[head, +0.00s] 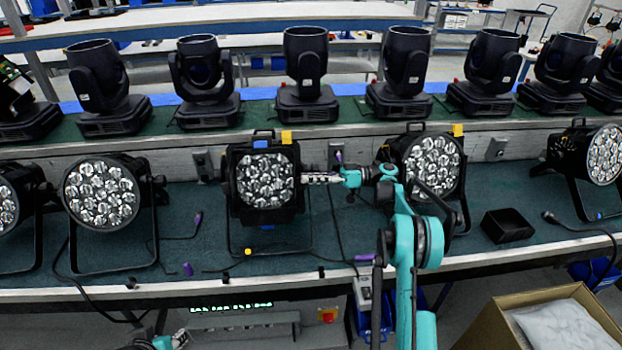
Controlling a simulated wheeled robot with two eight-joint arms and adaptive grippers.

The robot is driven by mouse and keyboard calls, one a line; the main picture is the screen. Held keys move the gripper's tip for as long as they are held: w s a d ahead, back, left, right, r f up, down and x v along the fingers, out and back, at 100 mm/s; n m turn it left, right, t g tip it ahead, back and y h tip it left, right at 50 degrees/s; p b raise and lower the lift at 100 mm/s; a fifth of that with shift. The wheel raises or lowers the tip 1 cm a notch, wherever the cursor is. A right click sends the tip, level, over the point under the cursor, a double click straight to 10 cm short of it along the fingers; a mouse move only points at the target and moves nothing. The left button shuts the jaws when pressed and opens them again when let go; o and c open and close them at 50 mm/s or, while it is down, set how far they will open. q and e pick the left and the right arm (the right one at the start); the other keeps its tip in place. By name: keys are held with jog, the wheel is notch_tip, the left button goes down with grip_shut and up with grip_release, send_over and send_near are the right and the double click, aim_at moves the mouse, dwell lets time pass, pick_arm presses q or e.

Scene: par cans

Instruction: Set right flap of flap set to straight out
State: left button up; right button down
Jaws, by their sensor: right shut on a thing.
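The par can (265,181) in the middle of the bench carries the black flap set (236,160), a square frame around its lit-lens face. The right flap is a thin dark edge at the frame's right side, largely hidden by my gripper, so I cannot tell its angle. My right gripper (312,178) reaches in from the right and is shut on the right flap. My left gripper (181,338) is low at the bottom left, below the bench edge and away from the par can. Its fingers are too small to tell open from shut.
Other par cans stand to the left (101,192) and right (431,165) on the green bench (190,250). Moving-head lights (305,75) line the shelf behind. A cardboard box (490,325) is at bottom right.

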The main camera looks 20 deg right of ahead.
jog(key=shift+a, duration=0.1)
jog(key=c, duration=1.5)
grip_release()
jog(key=shift+c, duration=0.2)
jog(key=v, duration=1.2)
jog(key=shift+w, duration=0.1)
